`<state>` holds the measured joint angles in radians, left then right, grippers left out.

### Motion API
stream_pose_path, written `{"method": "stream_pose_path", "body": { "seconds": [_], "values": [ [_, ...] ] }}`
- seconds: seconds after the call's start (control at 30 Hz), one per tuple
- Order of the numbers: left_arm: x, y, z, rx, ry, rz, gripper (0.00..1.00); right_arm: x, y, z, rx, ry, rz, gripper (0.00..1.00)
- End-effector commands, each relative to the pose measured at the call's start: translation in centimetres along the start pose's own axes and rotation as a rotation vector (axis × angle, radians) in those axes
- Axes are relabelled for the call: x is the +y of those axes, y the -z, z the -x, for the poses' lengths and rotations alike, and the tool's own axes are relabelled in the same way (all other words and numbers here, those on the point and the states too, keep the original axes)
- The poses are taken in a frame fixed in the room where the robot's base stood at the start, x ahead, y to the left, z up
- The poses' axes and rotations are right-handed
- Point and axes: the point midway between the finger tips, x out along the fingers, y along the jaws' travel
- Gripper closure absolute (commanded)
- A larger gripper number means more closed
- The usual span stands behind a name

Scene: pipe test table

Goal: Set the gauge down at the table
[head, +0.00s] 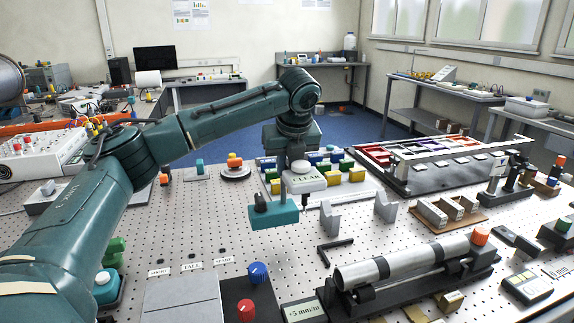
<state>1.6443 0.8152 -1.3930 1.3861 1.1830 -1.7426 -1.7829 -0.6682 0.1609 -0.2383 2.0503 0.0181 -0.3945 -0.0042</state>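The gauge (305,185) is a small white unit with a "CLEAR" display, a round pale cap and a thin dark tip below. It is in the head view's middle, directly under my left wrist. Whether the gauge's tip touches the perforated table (225,235) is hard to tell. My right gripper is out of view.
A metal pipe (400,262) lies in a dark cradle at the front right. Grey V-shaped stands (329,219) and a black hex-key-like piece (326,254) are near the gauge. Colored blocks (345,170) stand behind it. Bare table lies left of the teal block.

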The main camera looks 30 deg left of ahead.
Motion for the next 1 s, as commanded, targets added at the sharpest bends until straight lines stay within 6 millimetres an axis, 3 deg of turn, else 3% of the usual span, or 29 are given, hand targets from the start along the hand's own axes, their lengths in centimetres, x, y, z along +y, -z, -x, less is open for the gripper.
{"method": "stream_pose_path", "body": {
  "seconds": [0.33, 0.47, 1.0],
  "values": [
    [0.0, -0.5, 1.0, -0.01, 0.003, 0.0, 1.0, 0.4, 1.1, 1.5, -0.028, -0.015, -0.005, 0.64],
    [-0.1, 0.0, -0.4, -0.011, 0.003, 0.001, 1.0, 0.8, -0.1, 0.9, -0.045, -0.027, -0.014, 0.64],
    [-0.1, 1.4, -3.6, -0.011, 0.005, 0.001, 1.0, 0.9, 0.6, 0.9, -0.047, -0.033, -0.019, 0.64]
  ]
}}
